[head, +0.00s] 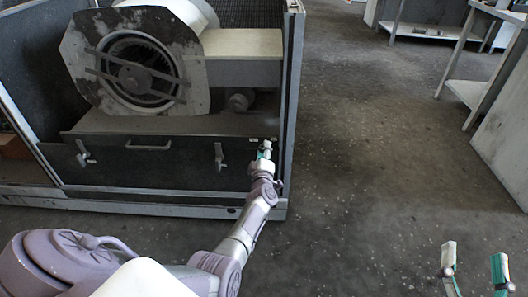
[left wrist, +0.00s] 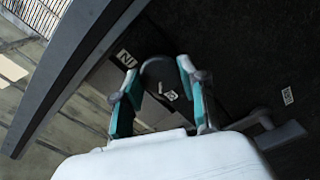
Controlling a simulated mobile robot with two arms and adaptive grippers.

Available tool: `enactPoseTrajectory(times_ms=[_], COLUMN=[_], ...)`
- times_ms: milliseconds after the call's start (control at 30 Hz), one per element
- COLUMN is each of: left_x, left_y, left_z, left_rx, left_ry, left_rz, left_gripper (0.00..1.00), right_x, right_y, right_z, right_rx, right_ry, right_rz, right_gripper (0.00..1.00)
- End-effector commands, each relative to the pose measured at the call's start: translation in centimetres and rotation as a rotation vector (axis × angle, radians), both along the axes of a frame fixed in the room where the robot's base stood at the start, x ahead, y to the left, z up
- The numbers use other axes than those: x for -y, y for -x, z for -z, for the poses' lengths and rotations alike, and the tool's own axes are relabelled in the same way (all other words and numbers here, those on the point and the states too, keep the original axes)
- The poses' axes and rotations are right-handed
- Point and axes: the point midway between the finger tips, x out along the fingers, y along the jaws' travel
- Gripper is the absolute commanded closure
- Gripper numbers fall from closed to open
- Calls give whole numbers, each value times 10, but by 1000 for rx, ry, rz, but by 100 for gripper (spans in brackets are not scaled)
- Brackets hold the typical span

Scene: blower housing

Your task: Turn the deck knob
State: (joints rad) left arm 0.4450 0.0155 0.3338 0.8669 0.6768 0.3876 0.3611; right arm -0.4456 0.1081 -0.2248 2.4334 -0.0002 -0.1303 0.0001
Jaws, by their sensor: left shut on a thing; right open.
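The deck knob (left wrist: 158,71) is a dark, rounded knob between my left fingers in the left wrist view. It sits on the dark front panel (head: 190,178) of the blower housing, at the panel's right end. My left gripper (head: 265,149) is shut on it, with one teal-lined finger on each side; the fingers also show in the left wrist view (left wrist: 158,85). In the head view the gripper mostly hides the knob. Small white labels (left wrist: 125,58) lie close around it. My right gripper (head: 474,256) is open and empty over the floor at bottom right.
The blower (head: 135,70) stands on the deck above the panel. Two T-shaped latches, left (head: 83,154) and middle (head: 219,157), and a bar handle (head: 150,146) stick out of the panel. A frame post (head: 290,100) rises close right of my left gripper. The floor (head: 370,150) to the right is clear.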

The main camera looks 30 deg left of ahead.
Motion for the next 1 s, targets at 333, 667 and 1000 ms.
enactPoseTrajectory(times_ms=[333, 667, 1000], left_x=[1, 8, 34], left_y=[0, 10, 52], left_z=[0, 2, 1], left_rx=[0, 0, -1], left_ry=[1, 4, 2], left_rz=[2, 2, 2], left_gripper=[33, 33, 33], right_x=[0, 0, 0], right_y=[0, 0, 0], right_z=[0, 0, 0], right_rx=[1, 3, 2], right_ry=[-1, -1, 0], right_rz=[1, -1, -1], right_gripper=[33, 33, 33])
